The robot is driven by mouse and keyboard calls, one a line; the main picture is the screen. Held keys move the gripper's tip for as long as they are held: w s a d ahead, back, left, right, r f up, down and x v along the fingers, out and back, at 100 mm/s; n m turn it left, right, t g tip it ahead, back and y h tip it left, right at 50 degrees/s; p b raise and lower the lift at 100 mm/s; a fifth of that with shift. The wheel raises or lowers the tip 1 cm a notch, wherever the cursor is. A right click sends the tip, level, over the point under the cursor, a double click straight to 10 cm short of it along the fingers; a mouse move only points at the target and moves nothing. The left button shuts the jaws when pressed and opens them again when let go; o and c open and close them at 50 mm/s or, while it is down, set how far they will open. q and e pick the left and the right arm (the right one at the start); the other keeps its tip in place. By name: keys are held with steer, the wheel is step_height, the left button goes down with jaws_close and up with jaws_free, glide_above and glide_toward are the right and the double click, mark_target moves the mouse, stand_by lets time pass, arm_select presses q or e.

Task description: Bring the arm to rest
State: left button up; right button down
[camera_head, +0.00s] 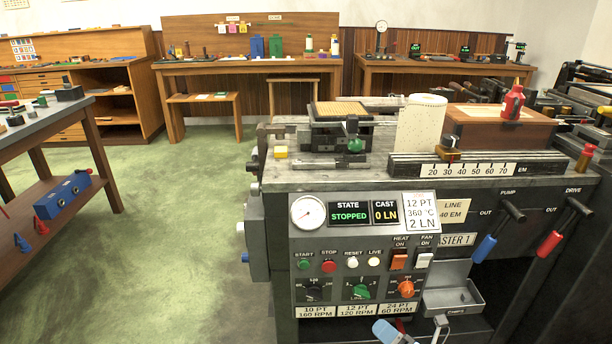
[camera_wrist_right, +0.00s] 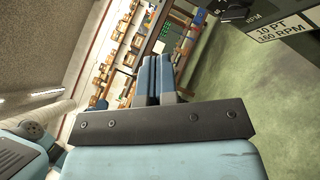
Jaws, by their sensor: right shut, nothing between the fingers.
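My right gripper (camera_head: 386,331) shows only in part at the bottom edge of the head view, low in front of the type caster's control panel (camera_head: 300,245). In the right wrist view its two blue-grey fingers (camera_wrist_right: 158,78) lie side by side, shut, with nothing held between them. The rest of the right arm is mostly out of the head view. My left gripper is in neither view. The caster's display reads STOPPED and 0 LN.
A grey metal tray (camera_head: 453,298) juts from the machine just above and right of my right gripper. Blue (camera_head: 485,249) and red (camera_head: 550,243) levers hang at the right. A workbench (camera_head: 60,110) stands at the left. Green floor (camera_head: 170,230) between them is clear.

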steer(key=s+d+f+n+g+h, duration=0.1)
steer(key=d+n+g+h, duration=0.1)
steer(key=d, duration=1.3)
steer(key=s+a+r+m+h, duration=0.3)
steer(key=s+a+m, duration=0.2)
steer(key=s+m, duration=0.7)
steer(key=s+a+r+m+h, duration=0.25)
steer(key=s+a+m, duration=0.45)
steer(key=m, duration=0.9)
steer(key=w+a+r+m+t+h+p, duration=0.1)
steer(key=w+a+r+m+t+p, duration=0.15)
steer(key=a+r+m, duration=0.25)
arm_select(q)
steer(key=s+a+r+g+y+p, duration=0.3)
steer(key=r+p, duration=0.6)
steer(key=p, duration=2.1)
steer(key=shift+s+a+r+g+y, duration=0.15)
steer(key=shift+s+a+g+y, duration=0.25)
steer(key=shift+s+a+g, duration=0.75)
arm_select(e)
steer(key=s+d+r+g+h, duration=0.3)
steer(key=s+d+r+g, duration=0.1)
steer(key=r, duration=0.6)
steer(key=shift+s+d+r, duration=0.4)
steer(key=shift+s+d, duration=0.05)
steer(key=shift+d, duration=0.25)
